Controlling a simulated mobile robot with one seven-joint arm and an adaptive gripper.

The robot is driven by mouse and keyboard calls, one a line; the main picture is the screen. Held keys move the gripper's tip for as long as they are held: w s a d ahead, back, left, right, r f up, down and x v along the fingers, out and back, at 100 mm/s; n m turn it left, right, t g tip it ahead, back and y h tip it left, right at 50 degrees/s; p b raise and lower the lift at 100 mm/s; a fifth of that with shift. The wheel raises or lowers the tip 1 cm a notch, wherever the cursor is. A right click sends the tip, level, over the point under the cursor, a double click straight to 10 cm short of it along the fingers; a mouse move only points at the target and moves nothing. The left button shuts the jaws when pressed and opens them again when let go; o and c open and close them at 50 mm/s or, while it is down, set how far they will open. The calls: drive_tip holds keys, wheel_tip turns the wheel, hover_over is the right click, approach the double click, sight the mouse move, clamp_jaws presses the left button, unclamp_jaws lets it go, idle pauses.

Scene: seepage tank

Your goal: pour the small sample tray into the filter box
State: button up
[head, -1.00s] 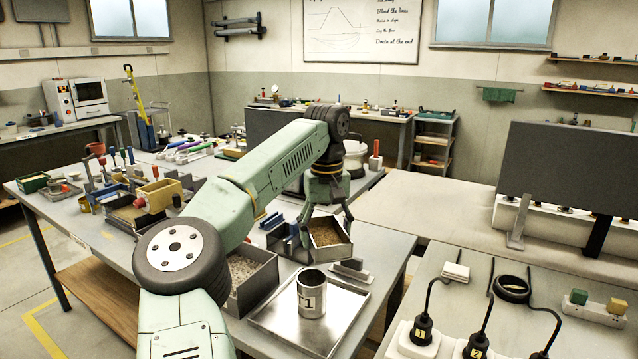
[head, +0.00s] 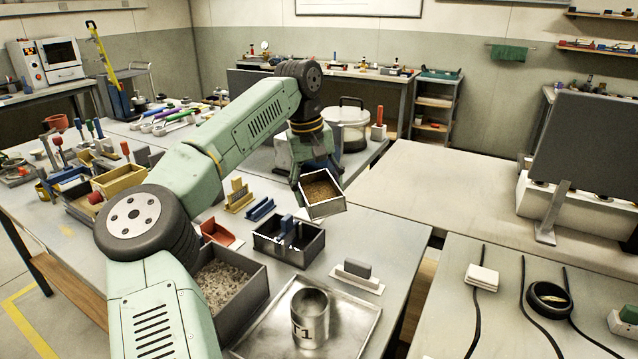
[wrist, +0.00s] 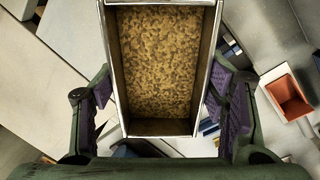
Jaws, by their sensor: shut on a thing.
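The small sample tray (head: 322,209) is an open rectangular box of tan grains. My gripper (head: 316,180) is shut on it and holds it above the table, slightly tilted in the head view. In the wrist view the tray (wrist: 160,127) sits between the two purple-padded fingers, its grains spread inside. I cannot tell for sure which container is the filter box. A dark open box with a blue upright piece (head: 318,246) stands on the table just below and left of the tray, apart from it. Its floor is partly visible.
A grey box of pale gravel (head: 259,292) stands at the front left. A metal pan (head: 362,318) holds a can marked T1 (head: 310,318).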

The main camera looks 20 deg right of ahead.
sight(310, 202)
drive_tip(key=h, duration=0.1)
drive_tip(key=f+h, duration=0.1)
drive_tip(key=h, duration=0.1)
drive_tip(key=shift+a+f, duration=0.25)
drive_tip(key=shift+a, duration=0.1)
drive_tip(key=h+b, duration=0.1)
drive_tip(key=f+h+b, duration=0.1)
drive_tip(key=shift+g+b, duration=0.3)
drive_tip(key=h+b, duration=0.1)
drive_tip(key=b, duration=0.1)
drive_tip(key=a+f+h+b, duration=0.1)
drive_tip(key=h+b, duration=0.1)
drive_tip(key=b, duration=0.1)
drive_tip(key=h+b, duration=0.2)
drive_tip(key=shift+w+a+f+g, duration=0.15)
drive_tip(key=shift+f+g, duration=0.1)
drive_tip(key=shift+g, duration=0.05)
drive_tip(key=shift+r+h+b, duration=0.1)
drive_tip(key=shift+h+b, duration=0.3)
drive_tip(key=shift+a+r, duration=0.1)
drive_tip(key=shift+a, duration=0.05)
